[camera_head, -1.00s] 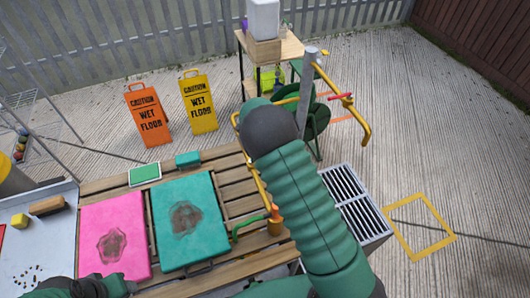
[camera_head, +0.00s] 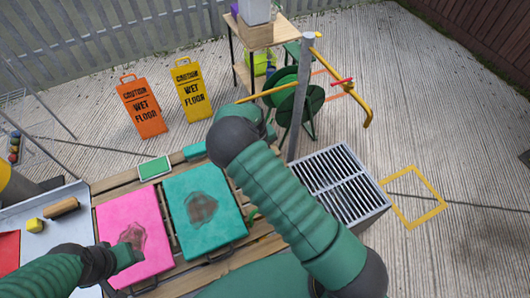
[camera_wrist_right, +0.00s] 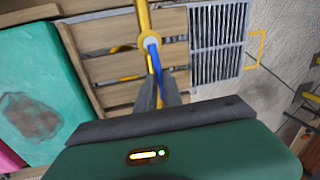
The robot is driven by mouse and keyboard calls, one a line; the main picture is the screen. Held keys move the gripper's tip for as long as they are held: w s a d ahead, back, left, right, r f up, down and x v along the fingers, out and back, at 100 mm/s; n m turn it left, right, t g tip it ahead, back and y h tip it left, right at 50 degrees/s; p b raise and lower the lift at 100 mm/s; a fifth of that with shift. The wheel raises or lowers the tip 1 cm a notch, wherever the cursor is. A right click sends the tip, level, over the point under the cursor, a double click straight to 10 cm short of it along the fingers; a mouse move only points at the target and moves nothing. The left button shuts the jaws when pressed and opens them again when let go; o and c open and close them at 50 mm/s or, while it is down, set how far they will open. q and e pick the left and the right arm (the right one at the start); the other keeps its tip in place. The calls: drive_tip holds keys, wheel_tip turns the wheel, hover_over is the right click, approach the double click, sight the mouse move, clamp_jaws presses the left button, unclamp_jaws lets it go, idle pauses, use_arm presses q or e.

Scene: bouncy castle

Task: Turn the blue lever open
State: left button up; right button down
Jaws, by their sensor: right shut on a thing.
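The blue lever (camera_wrist_right: 153,58) shows in the right wrist view, running down from a round yellow fitting (camera_wrist_right: 148,42) on a yellow pipe (camera_wrist_right: 143,14). My right gripper (camera_wrist_right: 158,88) has its two dark fingers on either side of the lever's lower part and is shut on it. In the head view my right arm hides the lever and the right gripper. My left gripper (camera_head: 132,254) is over the pink board (camera_head: 131,219) at the lower left; its fingers are too small to read.
A teal board (camera_head: 205,236) lies beside the pink one on the slatted wooden table (camera_head: 245,251). A metal grate (camera_head: 340,185) stands to the right. Caution signs (camera_head: 141,107), a green hose reel (camera_head: 286,95) and a grey post (camera_head: 300,100) stand behind. The right floor is open.

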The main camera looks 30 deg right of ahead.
use_arm(q)
drive_tip(key=shift+r, duration=0.1)
use_arm(e)
drive_tip(key=shift+m, duration=0.4)
use_arm(q)
drive_tip(key=shift+a, duration=0.35)
use_arm(e)
drive_tip(key=shift+a, duration=0.35)
use_arm(q)
drive_tip(key=shift+d, duration=0.2)
use_arm(e)
drive_tip(key=shift+d, duration=0.1)
use_arm(q)
drive_tip(key=shift+a, duration=0.15)
use_arm(e)
drive_tip(key=c, duration=1.5)
unclamp_jaws()
use_arm(q)
drive_tip(key=shift+b+x, duration=0.8)
use_arm(e)
drive_tip(key=a+r, duration=0.1)
drive_tip(key=r, duration=0.4)
drive_tip(key=a+r, duration=0.1)
drive_tip(key=r, duration=0.5)
drive_tip(key=a+r, duration=0.1)
drive_tip(key=r, duration=0.4)
drive_tip(key=shift+w+a+r, duration=0.2)
drive_tip(key=shift+w, duration=0.1)
use_arm(q)
drive_tip(key=shift+s, duration=0.2)
